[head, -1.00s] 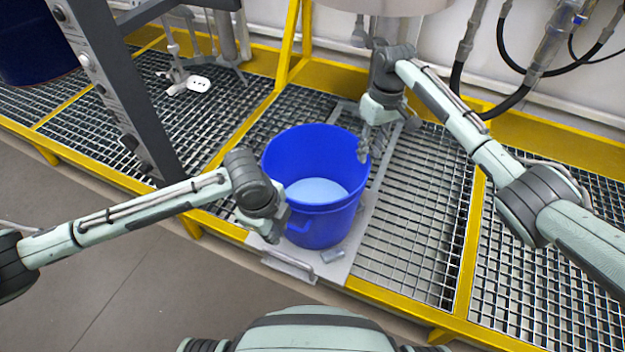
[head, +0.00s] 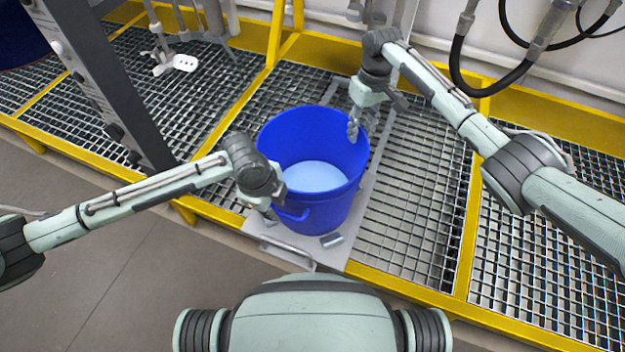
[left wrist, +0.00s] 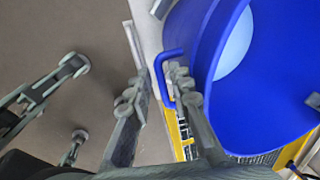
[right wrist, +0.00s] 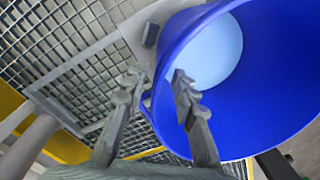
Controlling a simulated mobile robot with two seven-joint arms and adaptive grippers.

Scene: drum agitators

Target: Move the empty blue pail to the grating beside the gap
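The blue pail (head: 312,205) stands upright on a grey plate (head: 353,225) laid over the grating (head: 415,190). A pale blue disc shows at its inside bottom. My left gripper (head: 272,208) is at the pail's near left side. In the left wrist view its open fingers (left wrist: 157,92) stand either side of the pail's side handle (left wrist: 164,72). My right gripper (head: 352,130) is at the pail's far right rim. In the right wrist view its fingers (right wrist: 155,85) are apart, one over the inside and one outside the rim. I cannot make out an open gap.
Yellow beams (head: 459,235) frame the grating panels. A dark grey post (head: 105,85) rises at the left. A metal agitator (head: 172,62) hangs behind it. Black hoses (head: 490,88) hang at the back right. A small grey block (head: 331,240) lies on the plate. Grating to the right is clear.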

